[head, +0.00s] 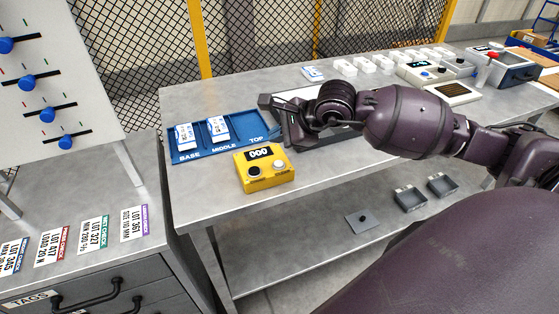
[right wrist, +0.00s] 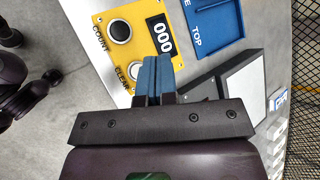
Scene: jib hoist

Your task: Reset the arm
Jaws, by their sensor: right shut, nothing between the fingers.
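My right gripper (head: 281,122) is above the bench, just behind the yellow counter box in the head view. In the right wrist view its blue fingers (right wrist: 152,74) are pressed together with nothing between them. The yellow counter box (head: 264,170) sits near the bench's front edge, its display reading 000. It has a dark button and a pale button on top. In the right wrist view the box (right wrist: 137,35) shows COUNT and CLEAR labels, and the fingers overlap the area by CLEAR. I cannot tell whether they touch it. My left gripper is not in view.
A blue tray (head: 182,156) marked BASE, MIDDLE and TOP holds two white pieces. A dark-framed pale panel (right wrist: 238,92) lies beside the gripper. White blocks and devices line the bench's right. Small dark trays (head: 410,198) lie on the lower shelf. Free bench top shows at the back left.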

